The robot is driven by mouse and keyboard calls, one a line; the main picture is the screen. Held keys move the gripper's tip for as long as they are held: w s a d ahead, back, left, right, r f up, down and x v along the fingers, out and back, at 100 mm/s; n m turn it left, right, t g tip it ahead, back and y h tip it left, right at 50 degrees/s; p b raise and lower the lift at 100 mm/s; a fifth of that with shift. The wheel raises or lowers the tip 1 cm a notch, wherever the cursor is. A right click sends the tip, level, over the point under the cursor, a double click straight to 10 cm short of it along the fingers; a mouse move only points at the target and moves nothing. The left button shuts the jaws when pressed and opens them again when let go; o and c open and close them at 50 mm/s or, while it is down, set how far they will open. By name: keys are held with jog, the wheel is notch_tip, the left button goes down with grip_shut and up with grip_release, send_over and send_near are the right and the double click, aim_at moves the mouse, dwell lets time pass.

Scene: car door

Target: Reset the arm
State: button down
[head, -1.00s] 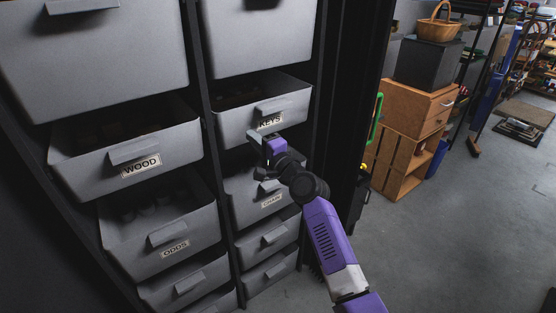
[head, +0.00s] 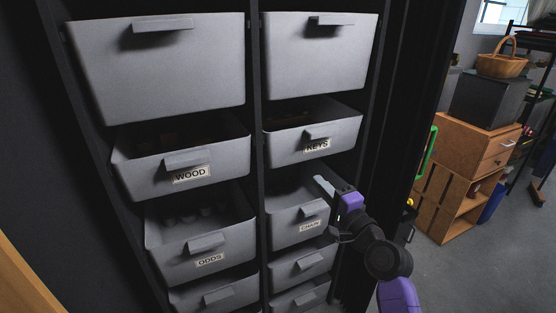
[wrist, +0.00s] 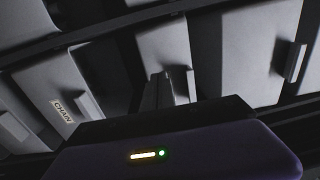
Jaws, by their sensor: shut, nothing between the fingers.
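My purple and black arm comes in from the lower right in the head view. My gripper (head: 324,186) is shut and empty, in front of the right column of grey drawers. It is near the drawer labelled CHAIN (head: 290,222), below the drawer labelled KEYS (head: 330,136). In the wrist view the shut fingers (wrist: 171,90) point toward the drawer fronts, and the CHAIN label (wrist: 63,112) shows at the left, tilted. I cannot tell whether the fingertips touch anything.
Drawers labelled WOOD (head: 175,160) and ODDS (head: 203,245) stand pulled out in the left column. A black cabinet frame (head: 400,100) borders the drawers. Wooden boxes (head: 465,170) and a basket (head: 502,66) stand at the right. Grey floor (head: 480,255) is clear there.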

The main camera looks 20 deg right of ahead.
notch_tip(320, 180, up, 3)
jog(key=s+d+n+t+h, duration=0.1)
jog(key=s+d+n+h, duration=0.1)
jog(key=h, duration=0.1)
jog(key=s+a+f+n+g, duration=0.1)
jog(key=s+a+f+n, duration=0.3)
jog(key=s, duration=1.1)
jog(key=s+a+f+n+g+y, duration=0.1)
jog(key=s+a+f+n, duration=0.3)
jog(key=s, duration=1.1)
jog(key=s+a+f+n+g+y, duration=0.1)
jog(key=s+a+f+n, duration=0.3)
jog(key=s, duration=1.2)
jog(key=a+n+g, duration=0.1)
jog(key=a+n, duration=0.2)
jog(key=shift+a+f+n+g, duration=0.15)
jog(key=shift+f+n+g, duration=0.15)
jog(key=shift+g, duration=0.1)
